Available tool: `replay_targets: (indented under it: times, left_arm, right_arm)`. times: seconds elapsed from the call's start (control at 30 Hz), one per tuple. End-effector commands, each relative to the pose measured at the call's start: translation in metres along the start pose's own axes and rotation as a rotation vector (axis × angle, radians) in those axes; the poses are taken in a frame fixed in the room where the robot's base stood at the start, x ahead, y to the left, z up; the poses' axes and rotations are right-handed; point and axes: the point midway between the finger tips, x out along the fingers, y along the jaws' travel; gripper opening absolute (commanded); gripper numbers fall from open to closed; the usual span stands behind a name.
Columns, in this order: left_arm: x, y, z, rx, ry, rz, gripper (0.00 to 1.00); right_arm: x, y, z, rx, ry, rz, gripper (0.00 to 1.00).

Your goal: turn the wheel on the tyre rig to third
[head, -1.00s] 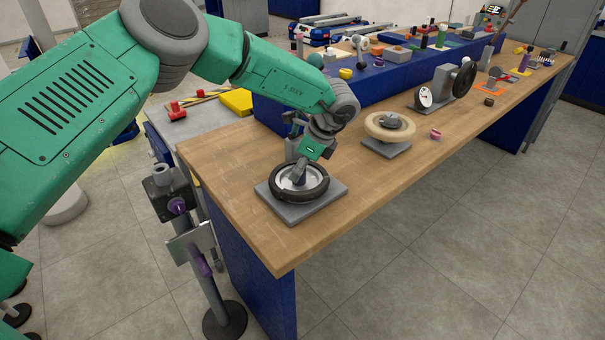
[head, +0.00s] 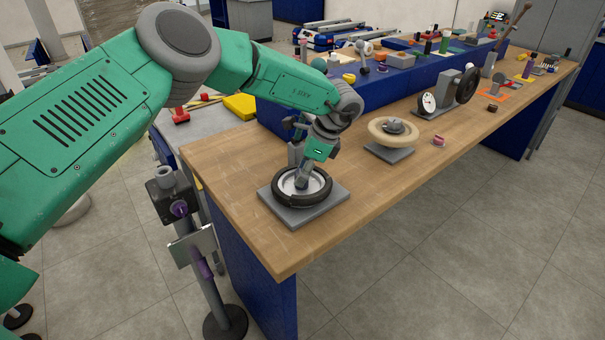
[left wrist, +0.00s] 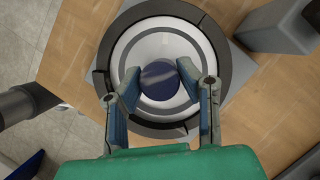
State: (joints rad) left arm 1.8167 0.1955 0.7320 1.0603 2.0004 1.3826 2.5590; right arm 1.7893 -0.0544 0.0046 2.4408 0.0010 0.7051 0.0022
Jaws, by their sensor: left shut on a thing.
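The tyre rig is a black tyre wheel (head: 324,191) with a pale rim, lying flat on a grey square plate (head: 337,204) at the near left end of the wooden bench. In the left wrist view the black tyre (left wrist: 240,68) has narrow breaks, and the white disc (left wrist: 135,48) has a dark blue round hub (left wrist: 158,80) in its middle. My left gripper (head: 303,184) reaches down to the hub from above. Its two fingers (left wrist: 160,85) are closed on opposite sides of the hub. No mark for third is readable. My right gripper is out of view.
A cream wheel on a stand (head: 392,134) stands to the right on the bench, with a small pink piece (head: 439,140) beside it. A gauge (head: 428,103) and a dark wheel (head: 468,85) stand farther back. A blue raised shelf (head: 380,88) borders the back.

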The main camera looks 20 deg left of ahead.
Motion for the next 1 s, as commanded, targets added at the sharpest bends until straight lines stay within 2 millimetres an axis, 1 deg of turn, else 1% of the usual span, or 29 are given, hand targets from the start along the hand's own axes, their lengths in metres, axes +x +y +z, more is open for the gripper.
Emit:
replay_targets:
  times: [0.03,0.07,0.1,0.4,0.47,0.53,0.67,0.9,1.0]
  left_arm:
    - [-0.001,-0.002,0.000,-0.003,0.005,-0.006,0.00]
    - [-0.001,-0.002,0.000,-0.003,0.005,-0.006,0.41]
    - [-0.001,-0.002,0.000,-0.003,0.004,-0.005,0.51]
    - [-0.001,-0.001,0.001,-0.001,0.002,-0.004,0.51]
    - [-0.004,-0.001,0.001,-0.001,0.002,-0.004,0.51]
    - [-0.011,-0.001,0.001,-0.002,0.002,-0.005,0.51]
    - [-0.033,-0.002,0.000,-0.001,0.003,-0.006,0.51]
    - [-0.084,-0.003,-0.001,-0.001,0.003,-0.006,0.51]
    - [-0.100,-0.003,-0.001,-0.001,0.003,-0.004,0.51]
  right_arm:
    - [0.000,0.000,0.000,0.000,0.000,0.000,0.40]
    - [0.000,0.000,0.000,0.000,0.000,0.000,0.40]
    - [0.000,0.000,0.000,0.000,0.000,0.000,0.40]
    - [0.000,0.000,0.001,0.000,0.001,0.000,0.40]
    - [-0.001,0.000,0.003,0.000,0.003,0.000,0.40]
    - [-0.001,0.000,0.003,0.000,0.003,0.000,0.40]
    - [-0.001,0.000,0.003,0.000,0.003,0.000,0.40]
    - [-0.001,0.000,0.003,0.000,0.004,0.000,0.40]
    - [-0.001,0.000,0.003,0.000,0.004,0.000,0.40]
